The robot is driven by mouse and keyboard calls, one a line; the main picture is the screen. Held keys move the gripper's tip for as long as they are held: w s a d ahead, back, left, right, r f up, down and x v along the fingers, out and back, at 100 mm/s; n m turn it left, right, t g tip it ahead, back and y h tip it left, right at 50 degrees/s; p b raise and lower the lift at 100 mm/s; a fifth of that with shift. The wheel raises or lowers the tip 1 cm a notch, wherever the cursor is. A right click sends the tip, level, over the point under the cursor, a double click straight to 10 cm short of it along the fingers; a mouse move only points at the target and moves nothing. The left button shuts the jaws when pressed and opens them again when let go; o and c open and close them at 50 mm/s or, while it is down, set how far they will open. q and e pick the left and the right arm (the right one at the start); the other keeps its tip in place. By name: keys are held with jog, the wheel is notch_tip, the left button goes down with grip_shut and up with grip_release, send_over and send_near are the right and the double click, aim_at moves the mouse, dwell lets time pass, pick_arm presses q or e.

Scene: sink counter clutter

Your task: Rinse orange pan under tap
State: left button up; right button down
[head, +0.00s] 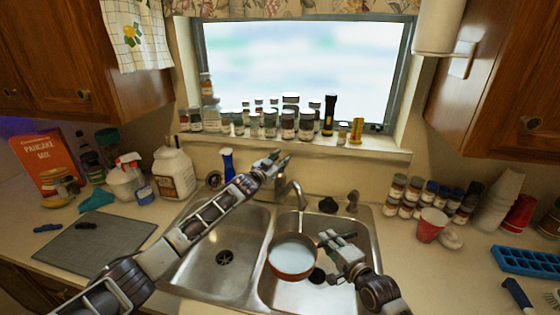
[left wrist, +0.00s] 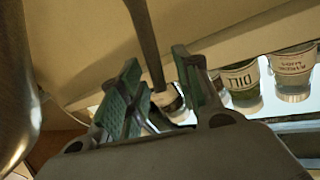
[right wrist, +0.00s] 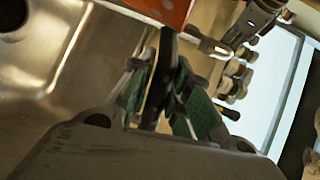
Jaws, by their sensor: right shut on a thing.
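The orange pan (head: 292,272) is held in the right sink basin, under the tap, with a whitish interior. Its orange side also shows at the top of the right wrist view (right wrist: 165,8). My right gripper (head: 328,240) is shut on the pan's dark handle (right wrist: 165,70). The metal tap (head: 292,190) rises behind the divider between the basins. My left gripper (head: 275,160) is raised beside the tap, near the window sill. In the left wrist view its green-padded fingers (left wrist: 160,95) are apart, with a dark bar, likely the tap's, passing between or behind them.
The left basin (head: 225,258) is empty around its drain. Spice jars (head: 270,125) line the window sill. Bottles (head: 174,172) stand left of the sink. A red cup (head: 431,225) and more jars (head: 410,190) stand on the right counter.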

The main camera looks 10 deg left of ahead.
pick_arm(q)
grip_shut()
jog(key=shift+s+d+f, duration=0.1)
jog(key=shift+s, duration=0.05)
jog(key=shift+s+d+f+m+t+h, duration=0.1)
jog(key=shift+s+f+m+t+h, duration=0.2)
jog(key=shift+s+t, duration=0.2)
jog(key=shift+s+f+m+t+h, duration=0.15)
jog(key=shift+s+m+t+h, duration=0.15)
jog(key=shift+s+m+t, duration=0.15)
jog(key=shift+w, duration=0.1)
jog(key=shift+o, duration=0.9)
grip_release()
jog(key=shift+f, duration=0.1)
jog(key=v, duration=1.2)
